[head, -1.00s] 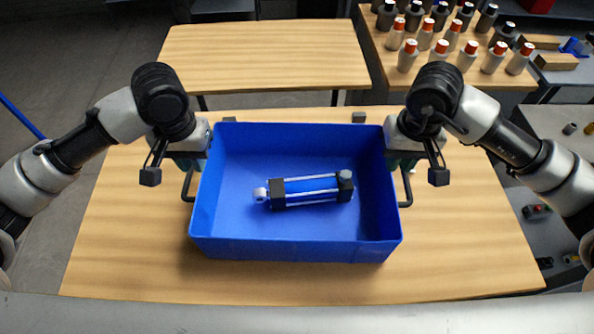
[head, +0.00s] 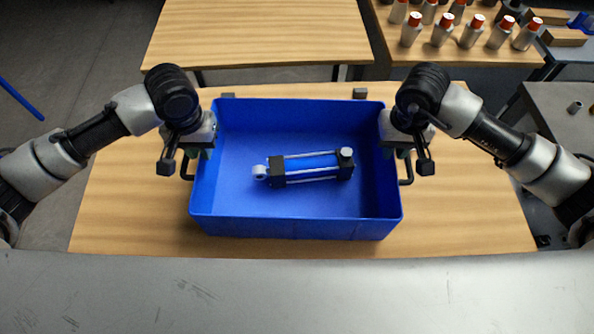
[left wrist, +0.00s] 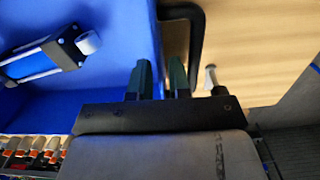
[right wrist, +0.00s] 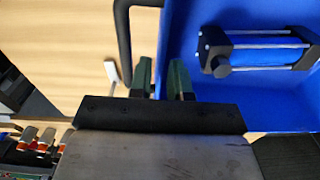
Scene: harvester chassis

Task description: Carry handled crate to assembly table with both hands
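The blue handled crate (head: 300,226) stands on a wooden table with a blue-and-black cylinder (head: 308,168) lying in it. Black loop handles stick out at its left side (head: 187,168) and right side (head: 406,172). My left gripper (left wrist: 160,75) is at the left wall, its two green fingers apart, seemingly one on each side of the wall; the left handle (left wrist: 196,40) lies just outside them. My right gripper (right wrist: 162,76) is placed likewise at the right wall, the right handle (right wrist: 122,40) just outside its fingers. Fingertip contact is hidden.
The wooden table (head: 130,205) under the crate has bare room on both sides. A second, empty wooden table (head: 255,35) stands beyond it, across a gap. At the back right a table holds several red-capped bottles (head: 443,32). A grey bench (head: 560,110) is at the right.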

